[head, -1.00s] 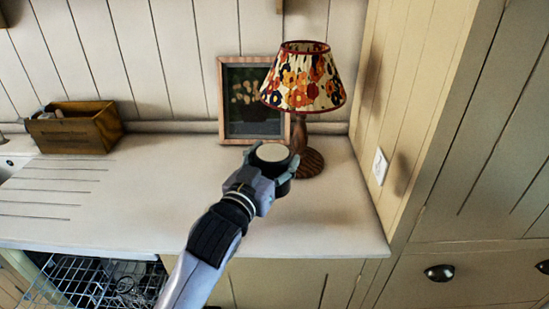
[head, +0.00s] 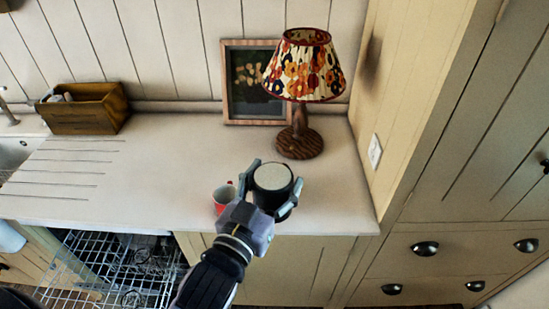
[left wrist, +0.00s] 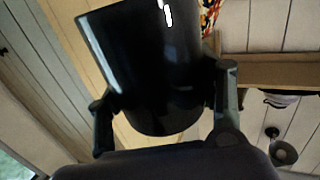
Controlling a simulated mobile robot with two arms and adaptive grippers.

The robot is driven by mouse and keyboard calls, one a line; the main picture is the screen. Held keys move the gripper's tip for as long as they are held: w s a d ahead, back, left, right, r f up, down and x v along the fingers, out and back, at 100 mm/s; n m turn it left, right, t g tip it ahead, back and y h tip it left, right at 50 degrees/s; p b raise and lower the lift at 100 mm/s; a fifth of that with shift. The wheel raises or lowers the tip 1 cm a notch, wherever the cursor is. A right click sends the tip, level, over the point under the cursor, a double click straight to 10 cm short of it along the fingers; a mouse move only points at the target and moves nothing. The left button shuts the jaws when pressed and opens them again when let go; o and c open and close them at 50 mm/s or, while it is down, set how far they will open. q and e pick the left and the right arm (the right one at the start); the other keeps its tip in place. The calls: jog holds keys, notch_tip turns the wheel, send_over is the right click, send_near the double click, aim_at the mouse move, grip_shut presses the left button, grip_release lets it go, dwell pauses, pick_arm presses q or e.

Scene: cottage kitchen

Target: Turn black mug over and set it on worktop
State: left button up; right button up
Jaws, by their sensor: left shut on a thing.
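The black mug (head: 273,180) is held between the two fingers of my left gripper (head: 275,174), one finger on each side. A flat pale round face, which looks like its base, points up towards the head camera. The mug appears over the front part of the pale worktop (head: 170,165); its height above it is hard to tell. In the left wrist view the mug's glossy black side (left wrist: 145,65) fills the space between the fingers (left wrist: 165,110). I see no handle. My right gripper is not in view.
A red and white mug (head: 222,197) stands just left of my left gripper. Behind are a table lamp (head: 300,142), a framed picture (head: 232,85) and a wooden box (head: 85,112). Wire racks (head: 105,262) stand open below the worktop. The worktop right of the black mug is clear.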

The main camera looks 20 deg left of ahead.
pick_arm(q)
jog(key=shift+s+d+r, duration=0.1)
jog(key=shift+s+r, duration=0.05)
jog(key=shift+s, duration=0.15)
jog(key=shift+w, duration=0.1)
jog(key=m+p, duration=0.2)
jog(key=m, duration=0.1)
jog(key=m+p, duration=0.1)
jog(key=m, duration=0.1)
jog(key=shift+r, duration=0.25)
jog(key=shift+f+m+p, duration=0.1)
jog(key=shift+m+p, duration=0.3)
jog(key=shift+m, duration=0.3)
jog(key=shift+f, duration=0.15)
